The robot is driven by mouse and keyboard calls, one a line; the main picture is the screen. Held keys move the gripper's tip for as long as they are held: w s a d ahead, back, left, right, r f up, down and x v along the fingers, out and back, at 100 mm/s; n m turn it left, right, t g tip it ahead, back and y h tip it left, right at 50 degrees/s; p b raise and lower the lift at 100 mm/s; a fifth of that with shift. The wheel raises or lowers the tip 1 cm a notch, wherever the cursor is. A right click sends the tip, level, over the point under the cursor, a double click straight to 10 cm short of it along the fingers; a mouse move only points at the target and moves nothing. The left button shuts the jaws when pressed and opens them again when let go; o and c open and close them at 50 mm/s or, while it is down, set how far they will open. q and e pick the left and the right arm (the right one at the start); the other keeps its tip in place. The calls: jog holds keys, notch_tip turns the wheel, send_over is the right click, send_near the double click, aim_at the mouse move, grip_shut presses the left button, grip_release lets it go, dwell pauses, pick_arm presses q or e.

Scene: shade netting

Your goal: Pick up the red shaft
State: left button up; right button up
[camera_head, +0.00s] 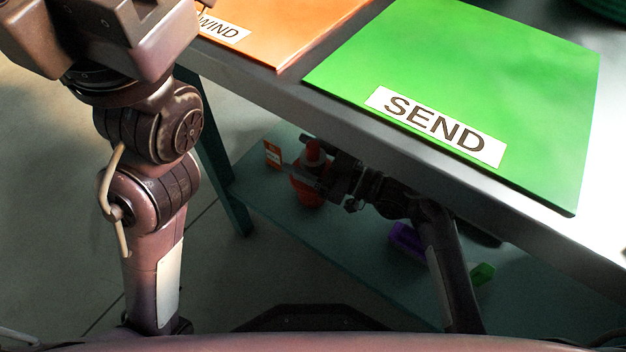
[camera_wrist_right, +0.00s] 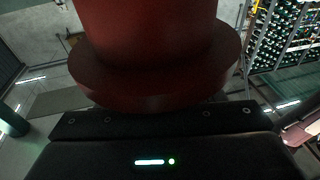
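A red shaft (camera_head: 313,152) stands upright on the lower shelf under the table edge, with a wider orange-red part (camera_head: 308,190) low down. My right gripper (camera_head: 312,168) reaches in from the right at the shaft, with dark finger parts in front of and behind it. In the right wrist view the red shaft (camera_wrist_right: 150,30) fills the top centre, its wide flange close above the dark gripper body. Whether the fingers press on it is hidden. My left arm rises at the left of the head view; its fingertips are out of frame.
The table carries a green SEND panel (camera_head: 480,90) and an orange WIND panel (camera_head: 275,30); its edge overhangs my right arm. On the lower shelf (camera_head: 262,200) are an orange tag (camera_head: 272,154), a purple object (camera_head: 407,241) and a green object (camera_head: 482,273).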

grip_shut()
jog(key=shift+r, duration=0.1)
dwell(0.4)
jog(key=shift+r, duration=0.1)
